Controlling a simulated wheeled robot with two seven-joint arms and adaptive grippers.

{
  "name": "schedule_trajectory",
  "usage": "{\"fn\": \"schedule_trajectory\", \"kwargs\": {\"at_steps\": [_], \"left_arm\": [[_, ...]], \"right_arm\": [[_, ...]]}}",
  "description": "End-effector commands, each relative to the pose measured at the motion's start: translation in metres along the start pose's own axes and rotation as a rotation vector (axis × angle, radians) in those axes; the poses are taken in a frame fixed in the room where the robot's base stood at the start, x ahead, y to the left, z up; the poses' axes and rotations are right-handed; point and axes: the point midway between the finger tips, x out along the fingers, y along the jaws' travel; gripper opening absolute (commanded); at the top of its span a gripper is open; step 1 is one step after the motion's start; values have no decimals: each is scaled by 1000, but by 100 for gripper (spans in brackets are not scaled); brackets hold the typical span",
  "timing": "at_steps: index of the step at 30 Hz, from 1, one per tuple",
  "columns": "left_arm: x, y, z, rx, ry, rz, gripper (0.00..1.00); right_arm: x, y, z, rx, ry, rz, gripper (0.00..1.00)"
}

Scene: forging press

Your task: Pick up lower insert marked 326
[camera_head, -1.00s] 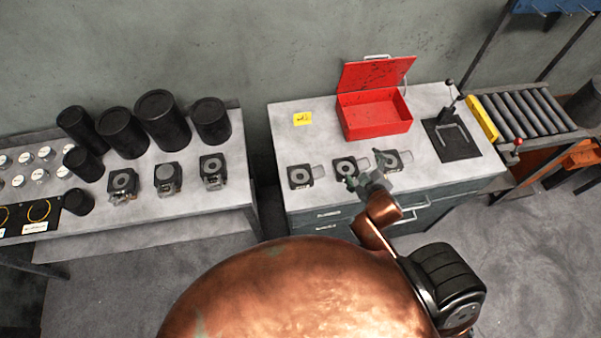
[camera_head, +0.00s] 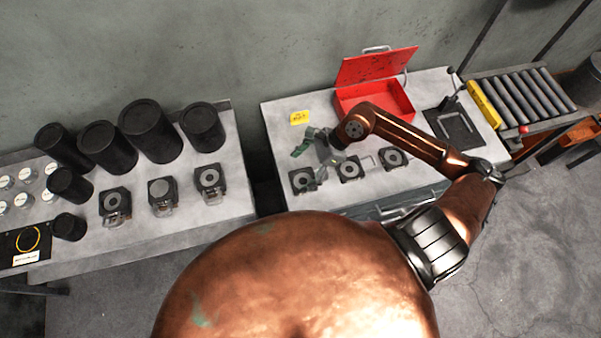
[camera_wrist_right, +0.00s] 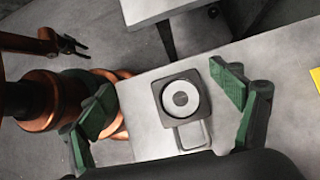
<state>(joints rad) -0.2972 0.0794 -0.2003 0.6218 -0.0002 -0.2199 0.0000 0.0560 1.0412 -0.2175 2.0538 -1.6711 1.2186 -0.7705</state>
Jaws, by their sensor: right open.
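Three dark square inserts with round light rings stand in a row on the right bench: a left one (camera_head: 302,181), a middle one (camera_head: 348,168) and a right one (camera_head: 393,159). No 326 mark is readable on any. My right gripper (camera_head: 303,144) is open and empty above the bench, just behind the left insert in the head view. In the right wrist view, one insert (camera_wrist_right: 181,98) with a loop handle lies below and between the spread green fingers (camera_wrist_right: 165,110), apart from them. My left gripper (camera_wrist_right: 74,46) shows small in that view, its jaw state unclear.
A yellow label (camera_head: 299,118) and an open red box (camera_head: 374,103) sit behind the inserts. A black plate with a lever (camera_head: 452,126) is at the right. The left bench (camera_head: 190,223) holds several black cylinders (camera_head: 150,130) and three more inserts (camera_head: 162,196).

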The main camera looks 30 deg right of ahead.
Motion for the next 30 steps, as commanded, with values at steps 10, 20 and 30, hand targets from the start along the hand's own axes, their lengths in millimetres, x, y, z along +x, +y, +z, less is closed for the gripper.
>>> {"fn": "schedule_trajectory", "kwargs": {"at_steps": [10, 20, 30], "left_arm": [[-2, 0, 2, -2, -3, 0, 40], [-13, 0, 5, -3, -7, 0, 40], [-15, 0, 3, -2, -5, 0, 40]], "right_arm": [[-4, -8, -67, -75, 242, 15, 86], [34, -10, -70, -73, 236, 16, 86], [60, -11, -78, -78, 240, 15, 86]]}}
